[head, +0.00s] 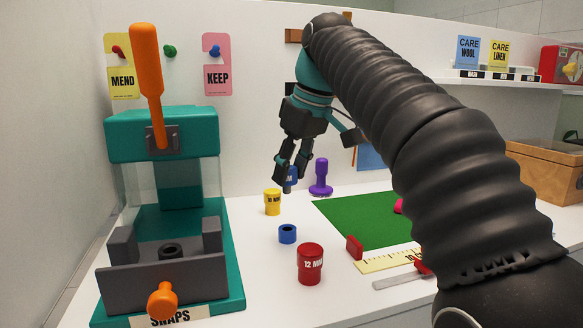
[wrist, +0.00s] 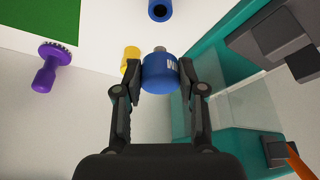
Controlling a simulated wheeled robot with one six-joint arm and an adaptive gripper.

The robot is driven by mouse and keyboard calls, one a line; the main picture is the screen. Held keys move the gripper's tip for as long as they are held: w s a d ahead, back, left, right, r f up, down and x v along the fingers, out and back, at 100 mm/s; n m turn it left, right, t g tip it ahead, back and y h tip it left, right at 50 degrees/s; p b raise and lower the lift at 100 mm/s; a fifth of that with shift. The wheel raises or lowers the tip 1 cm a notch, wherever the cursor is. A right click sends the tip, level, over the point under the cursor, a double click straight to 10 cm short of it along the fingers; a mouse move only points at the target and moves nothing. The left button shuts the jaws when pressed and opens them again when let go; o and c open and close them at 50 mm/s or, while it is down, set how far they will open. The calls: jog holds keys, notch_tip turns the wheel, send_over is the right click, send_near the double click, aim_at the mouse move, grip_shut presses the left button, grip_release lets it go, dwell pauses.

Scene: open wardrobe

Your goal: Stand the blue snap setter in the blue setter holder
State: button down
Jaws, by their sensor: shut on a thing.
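My gripper (head: 287,172) is shut on the blue snap setter (head: 290,179) and holds it above the white counter. In the wrist view the setter (wrist: 160,74) sits between both fingertips (wrist: 160,86), with part of a white label and a short grey tip showing. The blue setter holder (head: 287,234) is a small round ring with a dark hole, standing on the counter nearer the head camera than the setter. The holder also shows at the top of the wrist view (wrist: 160,10), apart from the setter. Its hole looks empty.
A yellow labelled cylinder (head: 272,202) stands close to the held setter, a purple tool (head: 321,178) to its right. A red 12 MM cylinder (head: 311,264) is near the blue holder. The teal snap press (head: 162,134) stands left; the green mat (head: 360,217) lies right.

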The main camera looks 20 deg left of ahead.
jog(key=shift+s+d, duration=0.1)
jog(key=b, duration=0.4)
send_over(292, 231)
jog(key=shift+w+f, duration=0.15)
jog(key=shift+f, duration=1.3)
jog(key=shift+w+f, duration=0.1)
jog(key=shift+f, duration=1.3)
jog(key=shift+p, duration=0.55)
jog(key=shift+f+b, duration=1.05)
jog(key=shift+f, duration=0.65)
jog(key=c, duration=0.6)
grip_release()
